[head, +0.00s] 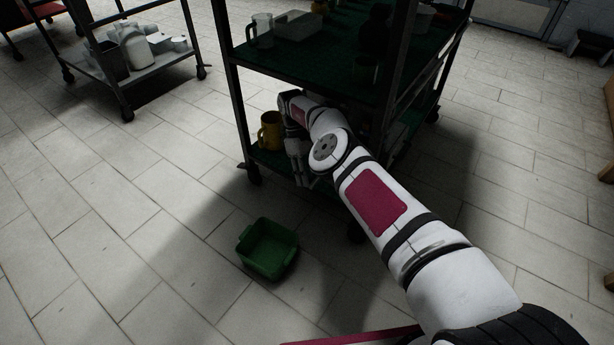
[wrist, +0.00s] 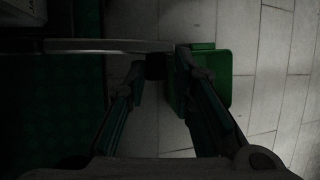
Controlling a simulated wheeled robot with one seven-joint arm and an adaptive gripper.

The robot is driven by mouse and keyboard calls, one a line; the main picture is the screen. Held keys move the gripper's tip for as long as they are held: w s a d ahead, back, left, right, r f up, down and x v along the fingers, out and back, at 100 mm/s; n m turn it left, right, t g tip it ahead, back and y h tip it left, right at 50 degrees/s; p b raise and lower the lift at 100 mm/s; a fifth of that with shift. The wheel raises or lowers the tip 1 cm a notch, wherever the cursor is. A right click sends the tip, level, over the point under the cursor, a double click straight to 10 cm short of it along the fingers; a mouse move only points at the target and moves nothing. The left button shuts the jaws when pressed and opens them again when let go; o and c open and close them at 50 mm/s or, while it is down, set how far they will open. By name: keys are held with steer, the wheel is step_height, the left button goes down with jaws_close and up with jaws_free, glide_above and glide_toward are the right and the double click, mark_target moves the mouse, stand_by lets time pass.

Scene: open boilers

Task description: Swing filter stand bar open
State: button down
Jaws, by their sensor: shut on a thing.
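My gripper (head: 300,172) points down at the near edge of a dark wheeled rack, beside its lower shelf. In the wrist view its two dark fingers (wrist: 160,62) are a little apart at the tips. A thin grey bar (wrist: 100,46) runs level from the left to the fingertips, and the gripper appears shut on it. The exact contact is too dark to see. I cannot make out a separate filter stand bar in the head view; my arm covers part of the rack.
A green bin (head: 267,252) stands on the tiled floor in front of the rack. A yellow mug (head: 270,131) is on the lower shelf, left of my gripper. The green upper shelf (head: 310,62) holds several items. Another cart (head: 158,68) stands at left; floor between is clear.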

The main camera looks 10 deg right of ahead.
steer(key=shift+w+d, duration=0.3)
steer(key=shift+d, duration=0.15)
steer(key=c, duration=1.5)
jaws_free()
steer(key=shift+a, duration=0.1)
steer(key=shift+s+a, duration=0.15)
steer(key=shift+s, duration=0.05)
steer(key=shift+s, duration=0.15)
